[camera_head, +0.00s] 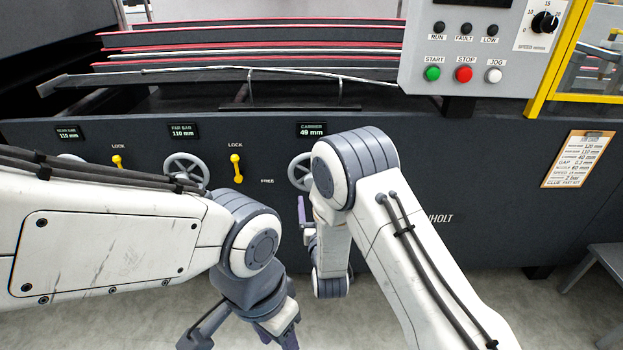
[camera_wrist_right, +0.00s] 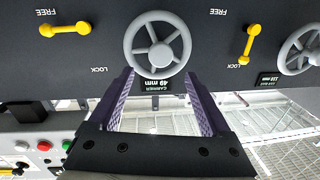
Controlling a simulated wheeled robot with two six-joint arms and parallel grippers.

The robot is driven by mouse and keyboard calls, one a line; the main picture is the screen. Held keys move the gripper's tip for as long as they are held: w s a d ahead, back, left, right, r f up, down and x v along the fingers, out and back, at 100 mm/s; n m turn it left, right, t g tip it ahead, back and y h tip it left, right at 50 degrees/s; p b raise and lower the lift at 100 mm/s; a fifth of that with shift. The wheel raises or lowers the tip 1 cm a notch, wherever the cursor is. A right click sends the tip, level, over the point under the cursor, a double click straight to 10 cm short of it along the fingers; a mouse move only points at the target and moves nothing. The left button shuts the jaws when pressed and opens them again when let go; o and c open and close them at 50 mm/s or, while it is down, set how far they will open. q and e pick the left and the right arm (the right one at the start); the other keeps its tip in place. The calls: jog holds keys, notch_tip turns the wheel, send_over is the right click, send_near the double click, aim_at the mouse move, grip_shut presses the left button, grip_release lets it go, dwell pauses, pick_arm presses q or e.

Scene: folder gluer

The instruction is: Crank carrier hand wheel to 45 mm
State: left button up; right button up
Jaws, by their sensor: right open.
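The carrier hand wheel (camera_head: 299,172) is a grey spoked wheel on the dark machine front, partly hidden by my right arm in the head view. The display (camera_head: 311,130) above it reads CARRIER 49 mm. In the right wrist view, which is upside down, the whole wheel (camera_wrist_right: 157,44) shows just beyond the fingertips. My right gripper (camera_wrist_right: 160,76) is open, with its fingers toward either side of the wheel's near rim; I cannot tell if they touch. My left gripper (camera_head: 242,338) is open and empty, low in front of the machine.
One yellow lever (camera_wrist_right: 65,28) beside the carrier wheel lies level; another (camera_head: 237,168) stands nearly upright toward LOCK. The far bar wheel (camera_head: 186,170) is left of it. A control panel (camera_head: 465,50) hangs above right. A clipboard sheet (camera_head: 578,158) is on the machine's right side.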

jog(key=w, duration=0.6)
jog(key=w+a+b, duration=0.1)
jog(key=w, duration=0.2)
jog(key=shift+w, duration=0.3)
jog(key=shift+a, duration=0.1)
grip_shut()
